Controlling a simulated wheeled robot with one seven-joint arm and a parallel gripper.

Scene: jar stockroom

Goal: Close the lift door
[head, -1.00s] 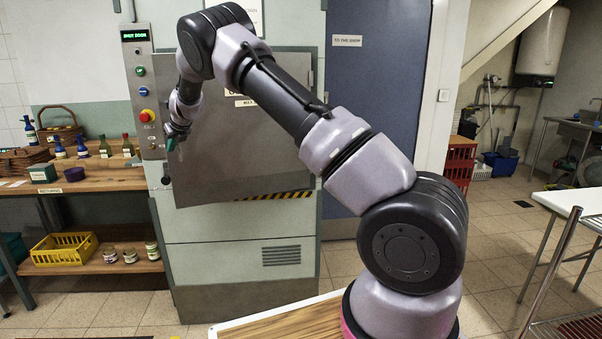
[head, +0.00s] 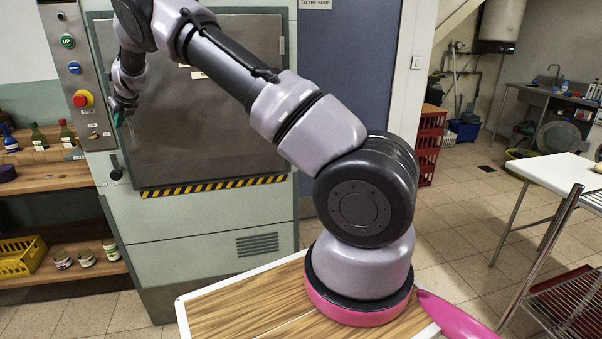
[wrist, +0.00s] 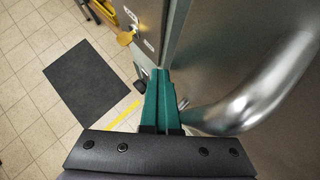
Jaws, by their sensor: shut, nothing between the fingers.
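The lift door (head: 205,125), a dark grey metal panel, lies flush or nearly flush with the pale green lift front; whether a slight gap remains I cannot tell. My gripper (head: 120,118) is at the door's left edge, beside the control panel (head: 75,85). In the wrist view, its green fingers (wrist: 162,98) are shut together and empty. A thick silver bar handle (wrist: 265,95) curves close on their right. Whether the fingers touch the door or handle I cannot tell. My arm hides the door's upper part.
A yellow-black stripe (head: 215,186) runs below the door. Wooden shelves with bottles, jars and a yellow basket (head: 20,257) stand at left. A blue door (head: 345,70) is at right. A dark mat (wrist: 85,83) lies on the tiled floor.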

